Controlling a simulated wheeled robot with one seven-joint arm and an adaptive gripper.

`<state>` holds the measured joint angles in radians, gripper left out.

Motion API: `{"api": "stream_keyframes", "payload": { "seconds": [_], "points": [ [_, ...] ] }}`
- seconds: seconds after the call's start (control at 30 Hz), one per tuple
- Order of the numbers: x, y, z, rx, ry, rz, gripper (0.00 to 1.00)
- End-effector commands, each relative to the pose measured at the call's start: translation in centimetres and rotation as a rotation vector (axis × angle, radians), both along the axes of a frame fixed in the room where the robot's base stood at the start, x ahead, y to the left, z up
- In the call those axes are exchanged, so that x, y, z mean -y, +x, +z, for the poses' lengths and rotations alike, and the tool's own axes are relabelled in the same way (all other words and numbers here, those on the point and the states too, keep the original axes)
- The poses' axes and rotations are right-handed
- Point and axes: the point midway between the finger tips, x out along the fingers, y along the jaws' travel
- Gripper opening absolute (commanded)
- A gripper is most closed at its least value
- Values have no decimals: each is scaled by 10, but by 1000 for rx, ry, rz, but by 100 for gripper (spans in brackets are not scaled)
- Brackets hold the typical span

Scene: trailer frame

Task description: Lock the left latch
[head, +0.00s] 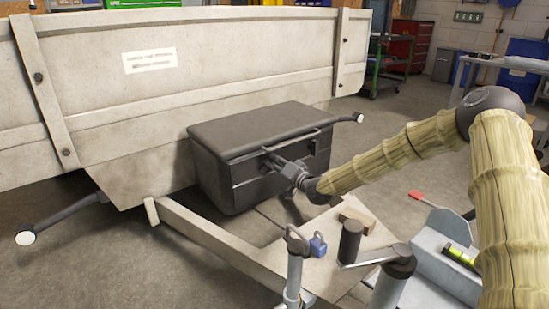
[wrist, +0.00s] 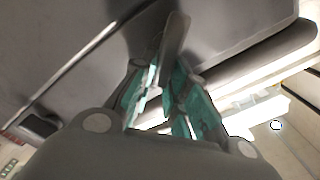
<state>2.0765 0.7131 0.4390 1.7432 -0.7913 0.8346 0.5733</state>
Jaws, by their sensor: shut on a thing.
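A dark grey toolbox (head: 225,175) with a closed lid (head: 255,125) is mounted in front of the trailer's front panel. My gripper (head: 275,162) is at the left part of the box's front, just below the lid's edge, and covers the left latch in the head view. In the wrist view my gripper (wrist: 172,88) has its teal finger pads on either side of a narrow grey strip, the left latch (wrist: 174,38), and is shut on it. The latch's lower end is hidden between the fingers. A second latch (head: 313,147) sits farther right on the box front.
The trailer panel (head: 110,100) stands behind the box. The drawbar (head: 205,232) runs below it toward a plate with a wooden block (head: 357,216), a blue padlock (head: 317,245) and a dark post (head: 350,240). A light-tipped rod (head: 357,117) sticks out at the box's right.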

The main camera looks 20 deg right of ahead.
Motion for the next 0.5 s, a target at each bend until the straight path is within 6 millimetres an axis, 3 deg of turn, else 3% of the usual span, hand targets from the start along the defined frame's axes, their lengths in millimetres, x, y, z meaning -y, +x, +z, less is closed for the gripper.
{"api": "stream_keyframes", "payload": {
  "seconds": [0.5],
  "points": [
    [9, 3, -12, -158, 440, -5, 0]
  ]
}}
